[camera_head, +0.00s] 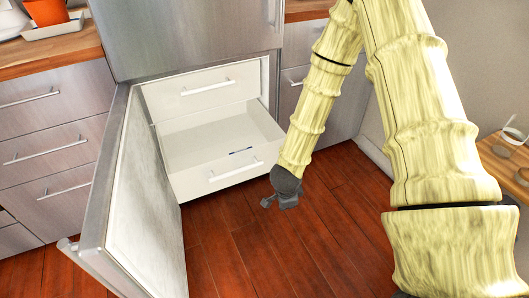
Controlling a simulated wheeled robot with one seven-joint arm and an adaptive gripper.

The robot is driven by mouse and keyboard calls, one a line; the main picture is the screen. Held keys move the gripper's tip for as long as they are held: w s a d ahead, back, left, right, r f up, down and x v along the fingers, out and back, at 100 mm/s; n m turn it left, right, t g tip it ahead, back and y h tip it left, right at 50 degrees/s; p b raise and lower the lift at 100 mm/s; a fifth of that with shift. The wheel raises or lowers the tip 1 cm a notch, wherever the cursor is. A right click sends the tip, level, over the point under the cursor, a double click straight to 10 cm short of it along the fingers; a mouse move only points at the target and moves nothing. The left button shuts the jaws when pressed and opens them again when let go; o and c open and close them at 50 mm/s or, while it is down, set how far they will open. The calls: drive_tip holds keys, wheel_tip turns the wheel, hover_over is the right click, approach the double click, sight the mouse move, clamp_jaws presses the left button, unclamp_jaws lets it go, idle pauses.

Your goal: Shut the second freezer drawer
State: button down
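The freezer compartment at the bottom of the steel fridge is open. Its upper white drawer (212,88) sits in place with a light bar handle. The second drawer (222,184) below it is pulled out, and its inside shows from above. Its front has a bar handle (237,171). A small dark-and-light item (240,151) lies inside, too small to identify. My gripper (277,203) hangs just right of and below the right end of the drawer front, over the floor. It appears apart from the drawer and holds nothing visible. Its finger opening is too small to judge.
The freezer door (142,200) stands wide open to the left of the drawer. Steel drawer cabinets (50,145) flank the fridge. The wooden floor (250,250) in front is clear. A wooden table (508,165) with a bowl stands at the right.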

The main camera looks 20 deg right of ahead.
sight(265, 149)
drive_tip(key=w+d+r+m+t+y+b, duration=0.2)
drive_tip(key=w+r+m+b, duration=0.1)
drive_tip(key=w+r+m, duration=1.2)
drive_tip(key=shift+w+a+f+b, duration=0.1)
drive_tip(key=shift+w+f+b, duration=0.55)
drive_tip(key=shift+w+f, duration=0.75)
drive_tip(key=shift+w+a+f+b, duration=0.1)
drive_tip(key=shift+w+f+b, duration=0.75)
drive_tip(key=shift+f, duration=0.95)
drive_tip(key=shift+w+a+f+b, duration=0.1)
drive_tip(key=shift+w+f+b, duration=0.35)
drive_tip(key=shift+w+f, duration=1.05)
drive_tip(key=shift+d, duration=0.1)
